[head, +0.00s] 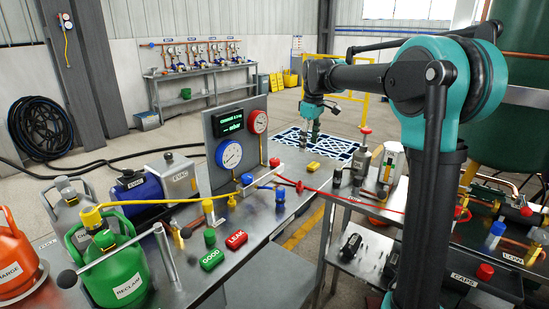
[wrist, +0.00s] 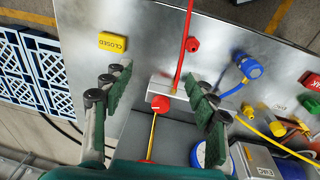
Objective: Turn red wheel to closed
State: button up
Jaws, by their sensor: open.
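The red wheel (head: 275,161) is a small round knob at the far end of the pale manifold bar on the metal bench. In the wrist view the red wheel (wrist: 160,103) lies below and between my spread fingers, by the end of the bar (wrist: 181,92). My gripper (head: 311,137) points down above the far end of the bench. It is open and empty, with green finger pads (wrist: 160,88), and appears apart from the wheel. A yellow block marked CLOSED (wrist: 112,42) lies on the bench; it also shows in the head view (head: 313,167).
A gauge panel (head: 217,187) stands beside the bar. A red hose (head: 350,199) and a blue fitting (wrist: 248,66) lie close by. GOOD (head: 212,260) and LEAK (head: 237,240) blocks sit nearer.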

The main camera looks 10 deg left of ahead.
aim_at(274, 160)
jog(key=w+a+r+n+g, duration=0.1)
jog(key=w+a+r+n, duration=0.25)
jog(key=a, duration=0.35)
jog(key=w+a+r+n, duration=0.2)
jog(key=a+r+n, duration=0.15)
jog(key=a, duration=0.25)
jog(key=shift+m, duration=0.5)
jog(key=f, duration=1.6)
jog(key=shift+s+f, duration=0.2)
jog(key=shift+f, duration=0.05)
jog(key=c, duration=1.2)
